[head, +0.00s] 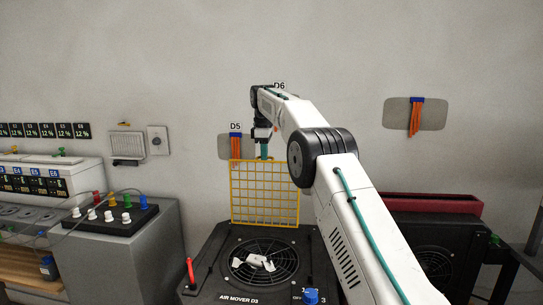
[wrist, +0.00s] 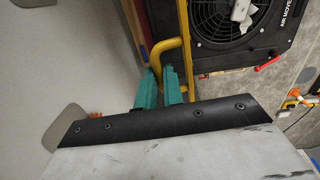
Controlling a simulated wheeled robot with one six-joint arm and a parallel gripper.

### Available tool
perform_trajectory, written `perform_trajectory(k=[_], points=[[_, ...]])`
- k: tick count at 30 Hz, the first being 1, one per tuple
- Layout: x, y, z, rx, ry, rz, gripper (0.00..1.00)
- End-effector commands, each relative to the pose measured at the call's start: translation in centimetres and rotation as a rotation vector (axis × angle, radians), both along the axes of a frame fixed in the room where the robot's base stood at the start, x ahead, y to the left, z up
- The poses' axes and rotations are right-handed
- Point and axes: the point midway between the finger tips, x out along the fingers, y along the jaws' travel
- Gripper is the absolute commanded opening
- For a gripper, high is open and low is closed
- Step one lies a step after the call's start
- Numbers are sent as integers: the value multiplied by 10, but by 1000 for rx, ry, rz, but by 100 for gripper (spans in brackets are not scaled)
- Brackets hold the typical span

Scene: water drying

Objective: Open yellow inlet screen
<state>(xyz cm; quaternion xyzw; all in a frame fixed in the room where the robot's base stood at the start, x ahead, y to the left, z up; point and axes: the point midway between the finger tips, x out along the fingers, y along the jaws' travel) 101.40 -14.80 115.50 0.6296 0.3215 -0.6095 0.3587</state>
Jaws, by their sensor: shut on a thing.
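The yellow inlet screen (head: 265,192) is a wire grid that stands about upright at the rear of the black air mover D3 (head: 215,270). The round inlet grille (head: 262,258) in front of it is uncovered. In the wrist view my gripper (wrist: 161,82) is shut on the screen's bent yellow handle (wrist: 174,44). White scraps (head: 254,263) lie on the grille, and they also show in the wrist view (wrist: 240,10).
A blue knob (head: 311,297) and a red-handled part (head: 190,271) are on the air mover. A second dark unit with a red top (head: 430,203) stands at right. A grey cabinet (head: 140,240) with a black connector box (head: 115,215) stands at left. The wall is close behind.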

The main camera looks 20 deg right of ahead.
Motion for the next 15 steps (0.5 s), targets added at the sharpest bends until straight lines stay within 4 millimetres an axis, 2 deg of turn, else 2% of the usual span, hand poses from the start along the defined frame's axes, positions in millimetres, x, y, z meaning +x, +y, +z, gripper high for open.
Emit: perform_trajectory(k=[1, 15], points=[[5, 8, -7, 8, 6, 10, 0], [10, 10, -7, 9, 5, 16, 0]])
